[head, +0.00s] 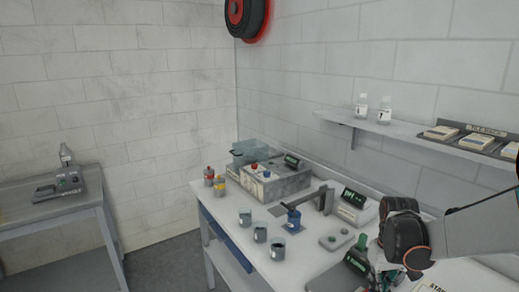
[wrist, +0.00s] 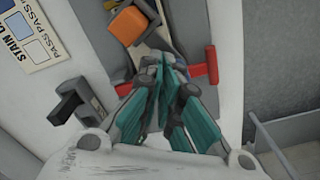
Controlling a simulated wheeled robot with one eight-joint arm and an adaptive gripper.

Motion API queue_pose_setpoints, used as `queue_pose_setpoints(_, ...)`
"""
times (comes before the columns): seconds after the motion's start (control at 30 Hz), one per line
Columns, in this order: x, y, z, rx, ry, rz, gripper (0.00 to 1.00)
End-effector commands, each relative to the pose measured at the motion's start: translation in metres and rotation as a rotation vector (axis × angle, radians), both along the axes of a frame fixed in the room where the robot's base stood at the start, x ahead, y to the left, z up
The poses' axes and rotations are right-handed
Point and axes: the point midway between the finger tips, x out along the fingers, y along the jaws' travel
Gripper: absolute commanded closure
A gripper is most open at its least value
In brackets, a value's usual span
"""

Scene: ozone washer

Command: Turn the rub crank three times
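My gripper (wrist: 163,75) shows in the wrist view with its teal-padded fingers drawn together. Its tips lie over a narrow device on the white bench. I see no object clearly held between them; the spot under the tips is hidden. No part is clearly recognisable as the rub crank. A black angled handle-like part (wrist: 72,100) stands left of the fingers, apart from them, and may be the crank. An orange block (wrist: 127,24) sits on the device beyond the tips. In the head view my wrist is at the right, over the bench, and partly hides the things there.
A red part (wrist: 211,66) lies close right of the fingers. A stain card (wrist: 28,32) is at upper left. The bench (head: 309,244) holds several dark cups, a blue container (head: 293,221) and a grey box unit (head: 275,183). A wall shelf (head: 398,132) runs above.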

Motion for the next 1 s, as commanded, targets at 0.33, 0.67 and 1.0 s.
queue_pose_setpoints(0.33,0.004,0.009,0.031,0.017,-0.008,0.009,1.00)
queue_pose_setpoints(0.67,0.003,0.007,0.055,0.015,-0.005,0.007,1.00)
queue_pose_setpoints(1.0,0.002,0.006,0.077,0.014,-0.004,0.007,1.00)
